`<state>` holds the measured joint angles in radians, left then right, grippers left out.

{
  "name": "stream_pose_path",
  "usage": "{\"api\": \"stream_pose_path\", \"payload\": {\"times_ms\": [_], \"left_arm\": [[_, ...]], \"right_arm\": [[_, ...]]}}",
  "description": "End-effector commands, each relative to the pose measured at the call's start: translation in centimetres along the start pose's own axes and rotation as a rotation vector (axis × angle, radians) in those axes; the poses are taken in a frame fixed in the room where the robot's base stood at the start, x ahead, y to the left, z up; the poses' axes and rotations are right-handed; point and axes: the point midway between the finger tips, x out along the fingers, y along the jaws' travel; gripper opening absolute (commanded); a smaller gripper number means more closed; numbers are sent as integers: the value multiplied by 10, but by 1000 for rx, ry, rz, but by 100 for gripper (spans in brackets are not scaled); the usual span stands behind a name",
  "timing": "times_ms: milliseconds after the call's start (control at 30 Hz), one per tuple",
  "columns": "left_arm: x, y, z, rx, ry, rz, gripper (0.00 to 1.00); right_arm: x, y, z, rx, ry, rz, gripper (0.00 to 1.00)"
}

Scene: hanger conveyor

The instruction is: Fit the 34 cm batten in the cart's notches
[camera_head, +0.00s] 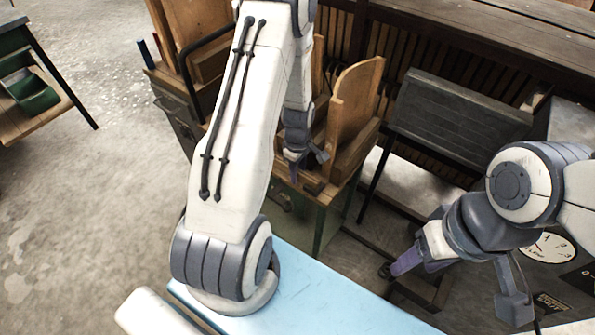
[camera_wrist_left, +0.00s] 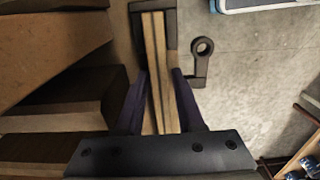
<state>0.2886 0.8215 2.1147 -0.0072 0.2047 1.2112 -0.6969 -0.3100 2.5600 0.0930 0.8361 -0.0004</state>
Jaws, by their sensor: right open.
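A pale wooden strip (camera_wrist_left: 155,45), which looks like the batten, runs between the fingers of my left gripper (camera_wrist_left: 161,75) in the left wrist view. Its far end lies at a dark bracket (camera_wrist_left: 137,12), and the gripper body hides its near end. The fingers lie close along both sides; I cannot tell whether they press on it. In the head view my left gripper (camera_head: 305,160) is beside the wooden uprights of a green-sided cart (camera_head: 330,215). My right gripper (camera_head: 455,285) is open and empty at the right. I cannot make out the cart's notches.
A tall wooden panel (camera_head: 355,95) rises close to my left gripper. A dark slanted board (camera_head: 455,105) stands behind, before a slatted bench. A light blue surface (camera_head: 320,290) is in front. A dial box (camera_head: 550,247) is near my right arm. Open floor (camera_head: 80,200) lies at left.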

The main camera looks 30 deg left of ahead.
Motion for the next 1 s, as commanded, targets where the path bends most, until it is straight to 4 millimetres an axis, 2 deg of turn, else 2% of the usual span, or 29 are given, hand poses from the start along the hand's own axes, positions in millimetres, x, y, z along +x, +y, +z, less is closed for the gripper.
{"api": "stream_pose_path", "payload": {"times_ms": [33,100,467,567,800,1000], "left_arm": [[0,0,0,0,0,0,48],[0,0,0,0,0,0,72],[-3,0,0,0,0,1,72],[-15,1,0,0,1,3,72],[-62,1,0,0,2,5,72],[-94,1,0,0,1,2,72]], "right_arm": [[0,0,0,0,0,0,57],[0,0,0,0,0,0,57],[0,0,0,0,0,0,57],[-1,0,0,0,0,0,57],[-3,0,0,0,0,0,57],[-4,0,0,0,0,0,57]]}}
